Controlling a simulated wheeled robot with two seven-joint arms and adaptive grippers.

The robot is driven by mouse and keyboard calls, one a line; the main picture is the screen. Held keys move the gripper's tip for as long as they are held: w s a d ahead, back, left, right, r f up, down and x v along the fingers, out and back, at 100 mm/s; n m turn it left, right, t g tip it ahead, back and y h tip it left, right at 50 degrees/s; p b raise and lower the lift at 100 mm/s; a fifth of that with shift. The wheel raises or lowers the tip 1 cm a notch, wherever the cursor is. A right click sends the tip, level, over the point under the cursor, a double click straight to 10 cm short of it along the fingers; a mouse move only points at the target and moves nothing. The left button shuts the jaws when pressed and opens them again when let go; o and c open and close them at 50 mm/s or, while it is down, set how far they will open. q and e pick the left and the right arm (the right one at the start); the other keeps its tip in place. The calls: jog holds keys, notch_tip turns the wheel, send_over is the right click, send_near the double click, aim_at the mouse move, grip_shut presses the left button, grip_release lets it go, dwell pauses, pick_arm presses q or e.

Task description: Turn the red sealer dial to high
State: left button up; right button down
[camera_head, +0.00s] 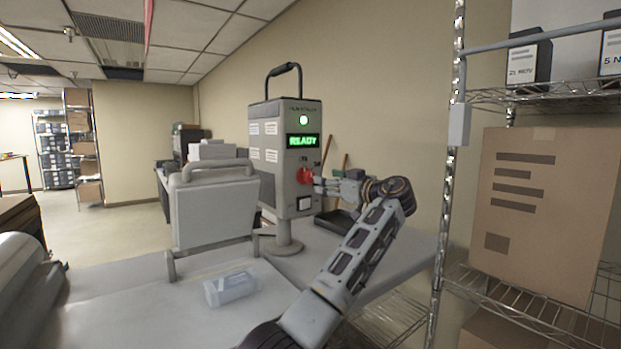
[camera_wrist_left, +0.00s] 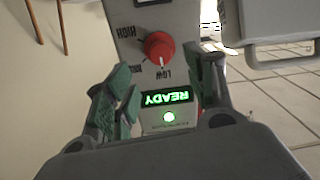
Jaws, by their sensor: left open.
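The red sealer dial (camera_head: 304,176) is on the front of a grey upright sealer (camera_head: 268,170), below a lit green READY display (camera_head: 302,141). In the left wrist view, the picture is upside down and the dial (camera_wrist_left: 158,45) has a white mark pointing to LOW; the HIGH label (camera_wrist_left: 125,32) is at its left. My left gripper (camera_head: 319,185) is just right of the dial in the head view. In the left wrist view my gripper (camera_wrist_left: 161,88) is open, its green-padded fingers apart and empty, with the dial ahead of the tips. My right gripper is not in view.
A grey tabletop (camera_head: 130,290) holds a clear plastic box (camera_head: 230,287) and a grey handled frame or panel (camera_head: 213,210) left of the sealer. A wire shelf (camera_head: 520,298) with a cardboard box (camera_head: 545,210) stands close on the right. A dark tray (camera_head: 338,222) is behind my arm.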

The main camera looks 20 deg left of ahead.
aim_at(311, 178)
pick_arm(q)
jog(key=p+x, duration=0.1)
jog(key=x, duration=0.6)
jog(key=shift+w+a, duration=0.2)
jog(key=shift+a, duration=0.15)
jog(key=shift+w+a+p, duration=0.35)
jog(key=shift+a, duration=0.1)
jog(key=shift+w+a, duration=0.1)
jog(key=shift+a, duration=0.05)
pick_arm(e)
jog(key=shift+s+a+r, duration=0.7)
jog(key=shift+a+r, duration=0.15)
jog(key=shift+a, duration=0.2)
